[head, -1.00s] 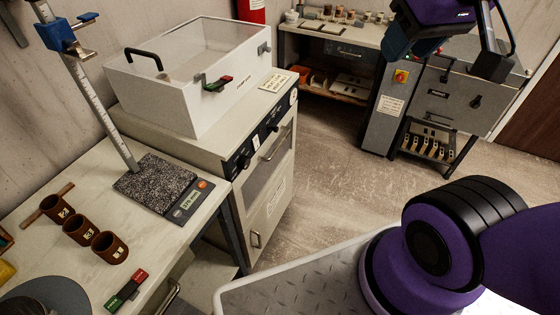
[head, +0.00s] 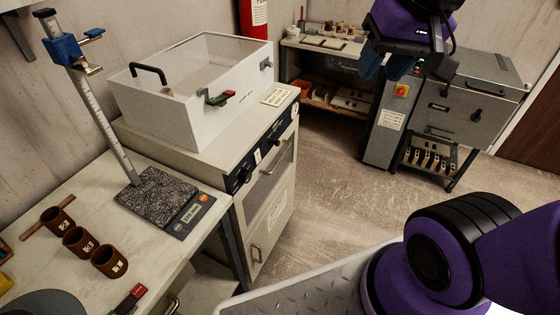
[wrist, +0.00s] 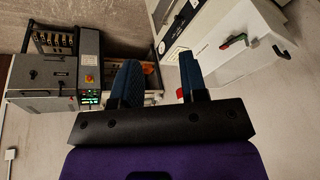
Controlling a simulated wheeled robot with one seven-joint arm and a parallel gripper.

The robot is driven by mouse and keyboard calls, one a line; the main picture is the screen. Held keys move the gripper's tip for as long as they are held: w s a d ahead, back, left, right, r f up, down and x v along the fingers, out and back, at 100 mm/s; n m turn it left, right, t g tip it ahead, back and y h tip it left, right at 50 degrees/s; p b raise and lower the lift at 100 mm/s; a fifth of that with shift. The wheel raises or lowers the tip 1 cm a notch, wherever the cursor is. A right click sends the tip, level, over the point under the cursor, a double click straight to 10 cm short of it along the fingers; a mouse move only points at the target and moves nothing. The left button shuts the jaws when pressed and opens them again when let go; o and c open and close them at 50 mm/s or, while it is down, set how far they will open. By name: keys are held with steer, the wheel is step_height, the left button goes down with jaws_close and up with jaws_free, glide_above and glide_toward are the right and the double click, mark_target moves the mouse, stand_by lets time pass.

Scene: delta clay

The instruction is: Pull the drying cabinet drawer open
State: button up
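The pale cabinet (head: 222,172) stands left of centre in the head view, with a dark control strip and knobs along its upper front. Below the strip is a front with a window and a bar handle (head: 279,158). A lower panel (head: 275,218) bears a label and a small handle (head: 256,253). These fronts look closed. My gripper (head: 382,62) is raised at the upper right, well apart from the cabinet. In the wrist view its two blue fingers (wrist: 160,82) are spread with nothing between them. The handles are not clear in the wrist view.
A white box with a clear lid (head: 190,110) sits on the cabinet. A bench with a scale (head: 172,200) and brown cups (head: 80,242) adjoins at left. A grey machine (head: 455,105) stands at right. The floor (head: 335,180) between is clear.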

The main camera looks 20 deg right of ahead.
steer(key=w+a+f+m+g+y, duration=0.25)
steer(key=w+f+m+y, duration=0.75)
steer(key=w+f+m, duration=1.1)
steer(key=w+d+f+m+t+y, duration=0.1)
steer(key=w+d+f+m+t, duration=0.15)
steer(key=f+m, duration=0.3)
steer(key=w+d+f+m+t+y, duration=0.1)
steer(key=w+d+f+m+t, duration=0.2)
steer(key=f, duration=0.4)
steer(key=m+t+h, duration=0.2)
steer(key=m+t, duration=0.2)
steer(key=m, duration=1)
glide_toward(282, 155)
steer(key=shift+n, duration=0.25)
steer(key=x, duration=1)
steer(key=shift+w+f, duration=0.1)
steer(key=shift+f, duration=0.3)
jaws_close()
